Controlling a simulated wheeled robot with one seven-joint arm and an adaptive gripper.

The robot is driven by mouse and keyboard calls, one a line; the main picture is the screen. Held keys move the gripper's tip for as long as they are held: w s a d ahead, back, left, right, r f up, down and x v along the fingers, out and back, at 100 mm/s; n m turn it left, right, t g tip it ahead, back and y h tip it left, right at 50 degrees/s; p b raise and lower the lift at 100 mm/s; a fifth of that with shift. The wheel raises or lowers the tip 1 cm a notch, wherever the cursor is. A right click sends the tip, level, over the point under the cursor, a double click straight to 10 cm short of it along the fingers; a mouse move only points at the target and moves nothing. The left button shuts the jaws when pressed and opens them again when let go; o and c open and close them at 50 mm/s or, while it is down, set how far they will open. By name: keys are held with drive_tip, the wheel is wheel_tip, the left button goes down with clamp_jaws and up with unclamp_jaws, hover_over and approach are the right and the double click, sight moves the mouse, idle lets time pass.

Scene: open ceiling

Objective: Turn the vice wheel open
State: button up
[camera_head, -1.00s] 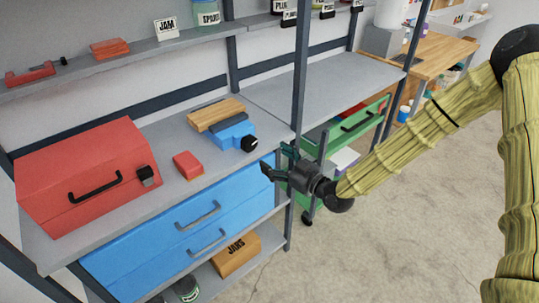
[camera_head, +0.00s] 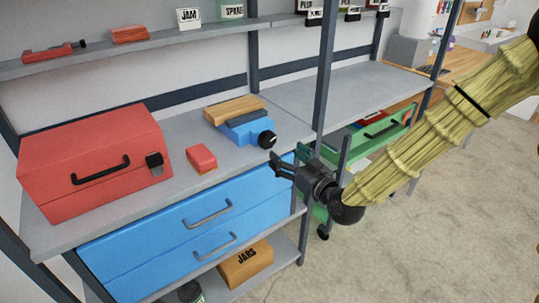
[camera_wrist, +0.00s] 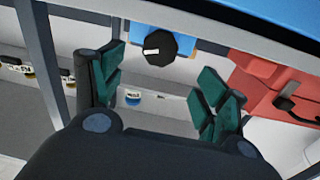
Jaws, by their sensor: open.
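The vice is a blue block (camera_head: 246,127) with wooden jaws (camera_head: 233,109) on the grey workbench. Its wheel is a round black knob (camera_head: 267,139) on the front end, facing the bench's front edge. My gripper (camera_head: 290,160) is open and empty, in front of and slightly right of the wheel, apart from it. In the wrist view the wheel (camera_wrist: 160,47) with a white mark lies beyond the fingertips, between the two green-padded fingers (camera_wrist: 160,75). Part of the blue vice body (camera_wrist: 183,46) shows behind the wheel.
A red toolbox (camera_head: 90,165) and a small red block (camera_head: 202,158) stand left of the vice. Blue drawers (camera_head: 190,225) are below the bench top. A dark upright post (camera_head: 323,80) rises right of the vice. A green cart (camera_head: 375,145) stands farther right.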

sight(269, 142)
drive_tip(key=shift+s+a+f+m+t+h+b, duration=0.15)
drive_tip(key=shift+s+f+m+t+h+b, duration=0.2)
drive_tip(key=shift+m+b, duration=0.45)
drive_tip(key=shift+w+r, duration=0.15)
drive_tip(key=shift+w, duration=0.05)
drive_tip(key=p+x, duration=0.1)
drive_tip(key=x, duration=0.9)
drive_tip(key=shift+w+a, duration=0.25)
drive_tip(key=c, duration=1)
